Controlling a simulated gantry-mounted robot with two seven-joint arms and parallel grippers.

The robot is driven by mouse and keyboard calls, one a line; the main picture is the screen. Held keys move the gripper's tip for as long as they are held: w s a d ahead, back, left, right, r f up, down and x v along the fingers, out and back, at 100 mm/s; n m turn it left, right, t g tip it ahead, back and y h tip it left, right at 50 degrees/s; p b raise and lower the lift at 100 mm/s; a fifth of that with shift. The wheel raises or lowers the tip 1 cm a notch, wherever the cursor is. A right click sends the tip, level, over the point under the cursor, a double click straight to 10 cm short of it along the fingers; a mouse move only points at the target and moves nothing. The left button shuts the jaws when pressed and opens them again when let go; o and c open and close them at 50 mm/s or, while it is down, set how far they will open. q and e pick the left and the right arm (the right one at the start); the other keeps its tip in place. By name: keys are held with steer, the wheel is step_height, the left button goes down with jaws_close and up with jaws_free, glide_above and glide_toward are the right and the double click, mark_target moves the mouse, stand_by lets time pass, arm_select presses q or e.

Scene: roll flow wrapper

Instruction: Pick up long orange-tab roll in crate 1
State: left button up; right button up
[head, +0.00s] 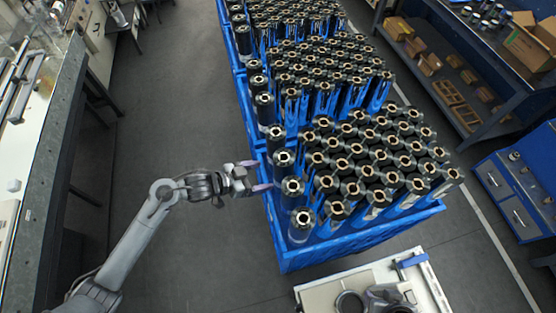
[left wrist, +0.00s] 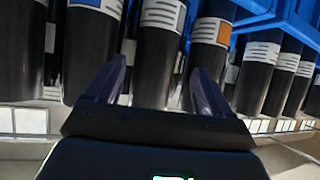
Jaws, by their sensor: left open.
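My left gripper (head: 256,176) is open and empty at the left edge of the nearest blue crate (head: 345,243), its fingertips toward the left column of rolls. In the left wrist view the open left gripper (left wrist: 158,66) has dark rolls beyond its fingers. A roll with an orange tab (left wrist: 206,45) stands beyond the right finger, which covers part of it. A roll with a white label (left wrist: 152,75) shows between the fingers. Left-column rolls (head: 292,189) stand upright in the head view; their tabs cannot be made out there. Crate numbers are not readable.
More crates full of rolls (head: 330,65) stand behind the nearest one. A pale machine (head: 325,292) is at the bottom, near the crate's front. A shelf with boxes (head: 455,85) is at the right. The grey floor (head: 190,110) left of the crates is clear.

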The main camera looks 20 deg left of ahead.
mark_target(276, 147)
arm_select(q)
steer(key=w+a+m+h+b, duration=0.2)
steer(key=w+a+b, duration=0.3)
steer(key=w+a, duration=0.15)
steer(key=x, duration=1)
steer(key=shift+w+d+r, duration=0.1)
steer(key=shift+w+d, duration=0.05)
steer(key=shift+w, duration=0.45)
arm_select(e)
step_height(276, 147, down, 7)
steer(key=shift+f, duration=0.2)
arm_select(q)
steer(key=shift+c, duration=0.2)
arm_select(e)
steer(key=shift+s, duration=0.1)
arm_select(q)
steer(key=c, duration=1.2)
steer(key=shift+r, duration=0.15)
steer(key=shift+c, duration=0.8)
steer(key=shift+r, duration=0.1)
arm_select(e)
steer(key=shift+a, duration=0.1)
